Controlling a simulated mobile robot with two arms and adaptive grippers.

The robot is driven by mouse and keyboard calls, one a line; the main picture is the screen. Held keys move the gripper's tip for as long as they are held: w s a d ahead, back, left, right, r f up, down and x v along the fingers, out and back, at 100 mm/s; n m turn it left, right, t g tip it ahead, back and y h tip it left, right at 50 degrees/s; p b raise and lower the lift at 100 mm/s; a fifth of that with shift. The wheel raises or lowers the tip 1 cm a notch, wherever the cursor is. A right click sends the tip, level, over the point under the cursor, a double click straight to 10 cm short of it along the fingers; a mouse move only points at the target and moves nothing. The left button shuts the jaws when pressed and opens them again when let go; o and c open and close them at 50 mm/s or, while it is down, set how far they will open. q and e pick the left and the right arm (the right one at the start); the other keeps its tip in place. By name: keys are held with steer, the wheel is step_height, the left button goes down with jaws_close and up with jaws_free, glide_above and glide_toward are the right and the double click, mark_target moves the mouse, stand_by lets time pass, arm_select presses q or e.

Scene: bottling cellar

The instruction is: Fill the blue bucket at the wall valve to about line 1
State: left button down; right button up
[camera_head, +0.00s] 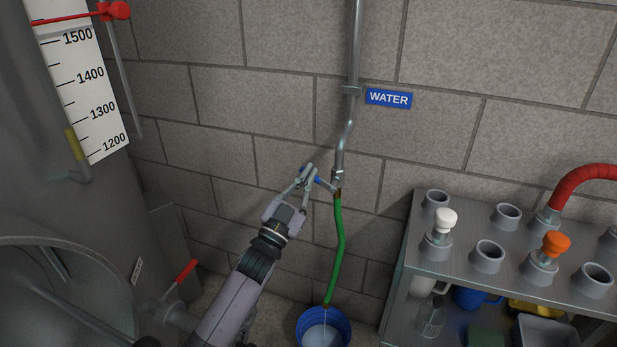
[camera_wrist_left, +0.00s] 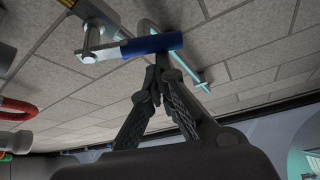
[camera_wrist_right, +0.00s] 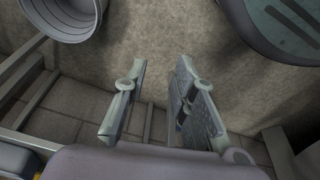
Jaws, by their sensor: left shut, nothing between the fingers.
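The blue bucket (camera_head: 301,326) stands on the floor, cut off by the lower edge of the head view. Pale liquid shows inside; no line marks are readable. A green hose (camera_head: 339,245) hangs from the wall valve (camera_head: 338,180) to the bucket, and a thin pale stream shows below its end. The valve's blue handle (camera_wrist_left: 152,45) sticks out sideways from the pipe. My left gripper (camera_head: 309,171) is shut and empty, its fingertips at the handle; the left wrist view cannot settle whether they touch. My right gripper (camera_wrist_right: 160,64) is open and empty, low near the floor.
A blue WATER sign (camera_head: 388,98) hangs beside the pipe. A metal rack (camera_head: 409,262) with sockets, stoppers and a red hose (camera_head: 580,180) stands at right. A steel tank (camera_head: 60,190) with a scale and red-handled valve (camera_head: 187,270) fills the left.

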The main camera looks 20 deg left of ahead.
arm_select(q)
steer(key=shift+a+f+n+y, duration=0.1)
steer(key=shift+f+n+y, duration=0.15)
steer(key=shift+n+y, duration=0.2)
arm_select(e)
steer(key=shift+w+r, duration=0.1)
steer(key=shift+r, duration=0.1)
arm_select(q)
steer(key=shift+a+f+n+t+y, duration=0.2)
steer(key=shift+f+n+y, duration=0.1)
steer(key=shift+n+y, duration=0.65)
steer(key=shift+a+f+n+t+y, duration=0.15)
steer(key=shift+f+n+y, duration=0.3)
steer(key=shift+n, duration=0.75)
steer(key=shift+a+f+n+t+y, duration=0.15)
steer(key=shift+a+f+n+y, duration=0.05)
steer(key=shift+n+y, duration=0.8)
arm_select(e)
steer(key=shift+r, duration=0.7)
arm_select(q)
steer(key=shift+r, duration=0.15)
arm_select(e)
steer(key=shift+w+r, duration=0.1)
